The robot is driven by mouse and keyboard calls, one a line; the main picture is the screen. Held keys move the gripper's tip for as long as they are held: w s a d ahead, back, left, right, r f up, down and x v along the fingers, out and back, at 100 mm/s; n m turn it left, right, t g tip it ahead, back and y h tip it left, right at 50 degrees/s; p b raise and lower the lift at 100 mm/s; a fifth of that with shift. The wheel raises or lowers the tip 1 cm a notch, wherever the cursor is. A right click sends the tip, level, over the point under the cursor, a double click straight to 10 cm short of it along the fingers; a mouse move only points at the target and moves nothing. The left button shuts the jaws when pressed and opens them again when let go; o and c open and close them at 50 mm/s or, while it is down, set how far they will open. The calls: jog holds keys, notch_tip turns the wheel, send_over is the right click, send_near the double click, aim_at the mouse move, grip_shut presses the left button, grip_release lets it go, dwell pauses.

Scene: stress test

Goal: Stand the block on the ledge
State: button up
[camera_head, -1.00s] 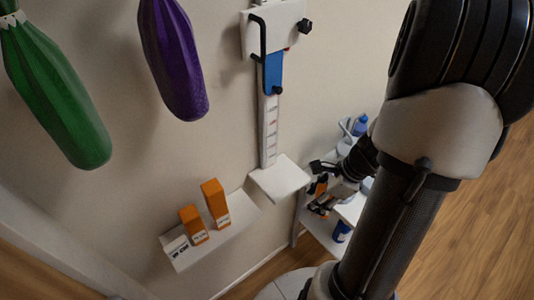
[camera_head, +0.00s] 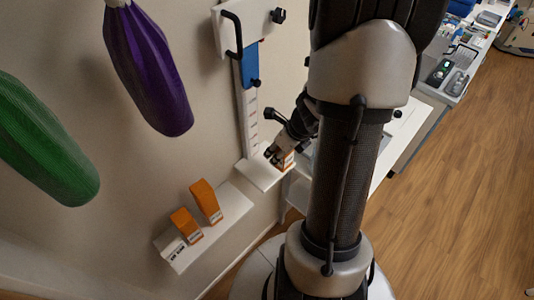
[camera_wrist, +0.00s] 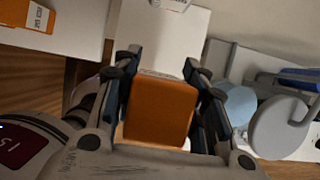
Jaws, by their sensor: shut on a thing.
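The orange block (camera_wrist: 160,108) is between my gripper's two dark fingers (camera_wrist: 163,70) in the wrist view, and they are shut on it. In the head view, the block (camera_head: 286,160) shows small, partly hidden by my gripper (camera_head: 276,154). A small white ledge (camera_head: 256,174) sticks out from the wall at the foot of a white upright strip with red marks. The block is at the ledge's right part in that view. A white surface, likely this ledge (camera_wrist: 165,42), lies behind the block in the wrist view. I cannot tell whether the block touches it.
A lower white shelf (camera_head: 228,213) holds two orange boxes (camera_head: 206,201) and a small white box. Purple (camera_head: 150,70) and green (camera_head: 40,145) hanging shapes are at left. A blue slider (camera_head: 250,66) sits on the strip. A cluttered white bench (camera_head: 440,95) stands at right; the wooden floor is clear.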

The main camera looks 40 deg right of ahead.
jog(key=shift+w+r+b+x, duration=0.1)
jog(key=shift+w+b+x, duration=0.15)
jog(key=shift+b+x, duration=0.8)
jog(key=shift+w+r+b+x, duration=0.15)
jog(key=shift+w+b+x, duration=0.15)
jog(key=shift+x, duration=1.45)
jog(key=shift+w+r+b+x, duration=0.1)
jog(key=shift+w+b+x, duration=0.15)
jog(key=shift+b+x, duration=0.8)
jog(key=shift+w+f+p, duration=0.1)
jog(key=shift+f+p, duration=0.2)
jog(key=shift+p, duration=0.1)
jog(key=shift+f, duration=0.1)
jog(key=o, duration=1.2)
